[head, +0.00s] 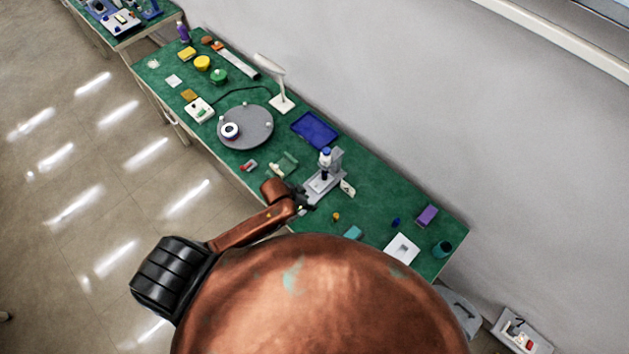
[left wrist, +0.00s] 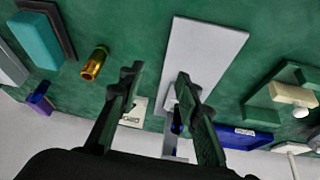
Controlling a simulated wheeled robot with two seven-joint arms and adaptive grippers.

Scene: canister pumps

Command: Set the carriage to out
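A grey device (head: 318,186) stands on the green table, with a flat base plate and an upright block at its far end. A small blue-and-white part (head: 325,157) sits at its upright. I cannot tell for certain which part is the carriage or how it is set. My left gripper (head: 301,202) is at the near end of the base plate. In the left wrist view, my left gripper (left wrist: 158,78) is open, its fingers apart with nothing held between them. The pale base plate (left wrist: 208,48) lies beyond the fingers, and the right finger hides part of the device. My right gripper is not in view.
A white tag (head: 348,187) lies right of the device. A brass cylinder (left wrist: 95,62) and a teal block (left wrist: 35,40) lie to the left in the wrist view. A green fixture (head: 284,165), blue tray (head: 315,130) and grey turntable (head: 246,127) stand farther along the table.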

